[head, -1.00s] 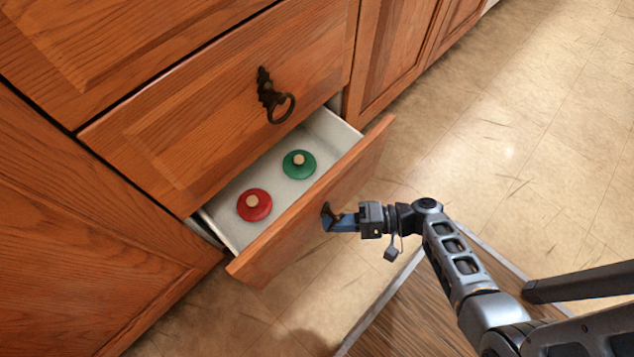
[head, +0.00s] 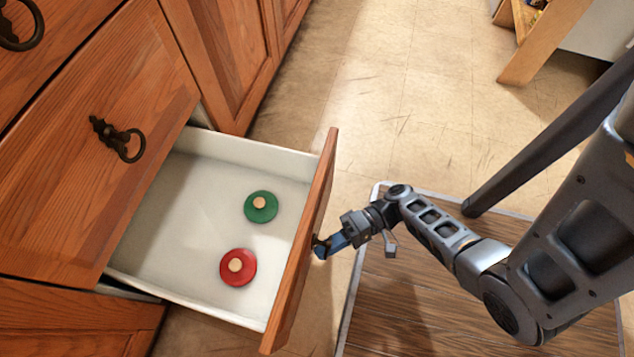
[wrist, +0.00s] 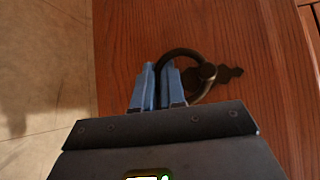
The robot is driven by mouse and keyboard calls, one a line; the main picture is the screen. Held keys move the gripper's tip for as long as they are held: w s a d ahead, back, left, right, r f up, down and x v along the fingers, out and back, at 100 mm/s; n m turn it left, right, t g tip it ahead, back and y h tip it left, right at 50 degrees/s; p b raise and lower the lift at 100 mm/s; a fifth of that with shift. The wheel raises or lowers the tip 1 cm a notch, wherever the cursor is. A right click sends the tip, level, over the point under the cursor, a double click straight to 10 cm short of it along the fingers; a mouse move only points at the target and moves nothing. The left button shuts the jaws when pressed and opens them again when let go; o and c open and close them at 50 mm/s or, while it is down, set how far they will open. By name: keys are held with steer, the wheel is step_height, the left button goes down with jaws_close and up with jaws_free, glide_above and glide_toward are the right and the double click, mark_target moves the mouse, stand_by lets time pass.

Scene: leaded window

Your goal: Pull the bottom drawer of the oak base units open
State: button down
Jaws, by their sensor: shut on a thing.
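The bottom drawer (head: 302,243) of the oak base units is pulled well out, its white interior showing. A green lidded disc (head: 261,207) and a red one (head: 238,267), each with a pale knob, lie inside. My gripper (head: 321,248) is at the outer face of the drawer front. In the wrist view my gripper's blue fingers (wrist: 157,85) are shut on the dark ring handle (wrist: 206,72). The ring passes between the fingers, and its backplate lies on the oak front. In the head view the handle is mostly hidden by the fingers.
The drawer above (head: 100,150) is shut, with its own ring handle (head: 118,138). Oak doors (head: 225,60) stand beyond. Tiled floor (head: 430,100) is open behind the drawer. A wooden piece (head: 545,40) stands at the top right.

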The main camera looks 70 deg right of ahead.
steer(key=shift+s+a, duration=0.2)
steer(key=shift+s, duration=0.05)
steer(key=c, duration=1.5)
jaws_free()
steer(key=shift+o, duration=1.1)
steer(key=shift+w+d, duration=0.1)
steer(key=shift+d, duration=0.1)
steer(key=v, duration=0.7)
steer(key=shift+s+d+p, duration=0.15)
steer(key=shift+s+p, duration=0.15)
